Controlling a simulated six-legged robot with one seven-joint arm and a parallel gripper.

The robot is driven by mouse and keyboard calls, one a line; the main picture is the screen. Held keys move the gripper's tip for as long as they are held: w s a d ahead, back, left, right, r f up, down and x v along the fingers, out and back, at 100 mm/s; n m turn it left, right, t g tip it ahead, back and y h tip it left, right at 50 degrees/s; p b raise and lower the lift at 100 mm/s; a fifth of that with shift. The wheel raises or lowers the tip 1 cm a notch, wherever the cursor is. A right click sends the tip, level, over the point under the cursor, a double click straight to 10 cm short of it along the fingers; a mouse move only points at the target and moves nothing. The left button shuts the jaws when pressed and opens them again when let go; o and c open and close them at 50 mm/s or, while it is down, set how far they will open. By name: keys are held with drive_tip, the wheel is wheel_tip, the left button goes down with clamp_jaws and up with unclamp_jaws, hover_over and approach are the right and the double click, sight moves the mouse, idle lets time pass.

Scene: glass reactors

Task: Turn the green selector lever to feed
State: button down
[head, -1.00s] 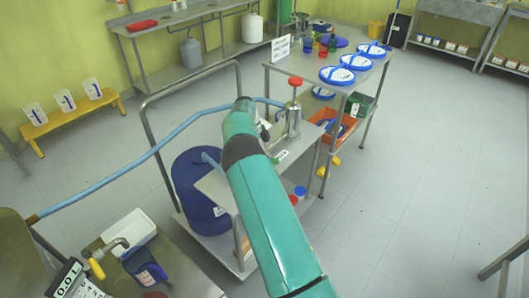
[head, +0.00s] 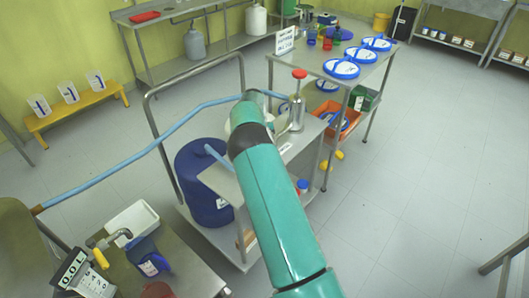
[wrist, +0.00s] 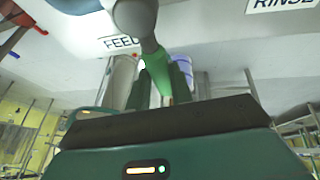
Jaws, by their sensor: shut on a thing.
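The green selector lever (wrist: 157,72) hangs from a grey rounded knob (wrist: 137,18) in the wrist view. The FEED label (wrist: 121,42) is just left of the lever, partly covered by the knob. The RINSE label (wrist: 283,4) is farther right at the top edge. My gripper (wrist: 160,93) is shut on the green lever, whose lower end is between the fingers. The dark gripper body fills the bottom of this view. In the head view my arm hides the lever and fingertips.
A trolley with a tall rail (head: 150,130) carries a blue drum (head: 200,185) beside my arm. A red-topped metal vessel (head: 297,112) stands close to my wrist. A blue hose (head: 110,172) crosses at left. The floor at right is clear.

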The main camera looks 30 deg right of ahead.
drive_tip(key=shift+a, duration=0.1)
drive_tip(key=c, duration=1.2)
unclamp_jaws()
drive_tip(key=shift+c, duration=0.2)
drive_tip(key=v, duration=0.7)
drive_tip(key=shift+r, duration=0.2)
drive_tip(key=shift+w, duration=0.1)
